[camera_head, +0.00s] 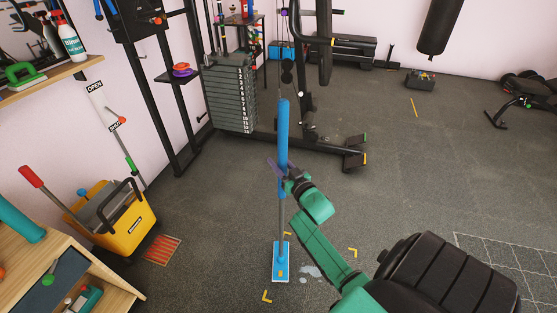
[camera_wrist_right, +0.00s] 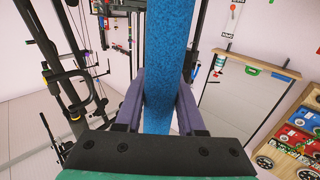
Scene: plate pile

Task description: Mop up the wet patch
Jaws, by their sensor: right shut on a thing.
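A flat mop with a blue handle (camera_head: 283,135) and a blue mop head (camera_head: 280,262) stands upright on the grey floor. In the right wrist view the blue handle (camera_wrist_right: 168,70) runs between the two purple fingers. The wet patch (camera_head: 311,271) is a small pale puddle just right of the mop head, partly beside my green arm. Yellow corner marks (camera_head: 267,296) lie on the floor around the mop head and patch. My left gripper is not in view.
A yellow mop bucket (camera_head: 128,226) stands at the left beside a wooden cabinet (camera_head: 95,292). An orange striped floor mark (camera_head: 162,250) lies by the bucket. A weight machine (camera_head: 232,95) stands behind the mop. The floor to the right is mostly clear.

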